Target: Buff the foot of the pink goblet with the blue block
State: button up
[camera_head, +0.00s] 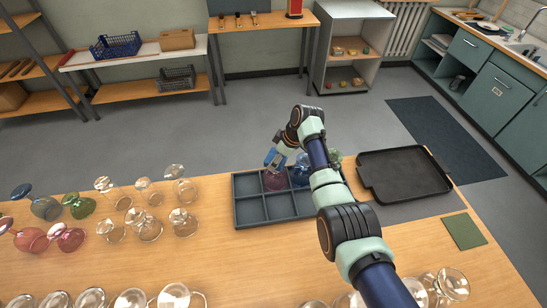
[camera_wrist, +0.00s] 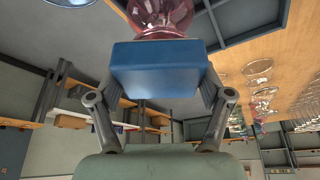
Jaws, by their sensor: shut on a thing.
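My gripper (camera_head: 273,157) is shut on the blue block (camera_wrist: 158,68), which spans both fingers in the wrist view; the block (camera_head: 271,156) looks small in the head view. The pink goblet (camera_head: 275,181) is in a back-row compartment of the grey divided tray (camera_head: 246,209), just below the block in the head view. In the wrist view the pink goblet (camera_wrist: 160,14) shows right behind the block's edge, which hides part of it. I cannot tell whether block and goblet touch.
Blue goblets (camera_head: 299,175) stand in the tray beside the pink one, partly behind my arm. Clear glasses (camera_head: 146,222) and coloured glasses (camera_head: 45,207) cover the table's left. A black tray (camera_head: 405,174) lies at right, near a green mat (camera_head: 464,231). The tray's front compartments look empty.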

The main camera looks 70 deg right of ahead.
aim_at(267, 158)
jog(key=shift+s+d+f, duration=0.1)
jog(key=shift+s+d, duration=0.3)
jog(key=shift+s, duration=0.2)
jog(key=shift+s+d+f, duration=0.1)
jog(key=shift+s+d, duration=0.3)
jog(key=shift+s, duration=0.2)
jog(key=shift+r, duration=0.15)
jog(key=shift+w+a, duration=0.45)
jog(key=shift+w, duration=0.25)
jog(key=shift+w+a, duration=0.45)
jog(key=shift+w, duration=0.25)
jog(key=shift+w+a+p, duration=0.15)
jog(key=shift+w+a, duration=0.35)
jog(key=shift+w, duration=0.2)
jog(key=shift+w+a+p, duration=0.15)
jog(key=shift+w+a, duration=0.3)
jog(key=shift+w, duration=0.25)
notch_tip(267, 158, up, 6)
jog(key=p, duration=0.5)
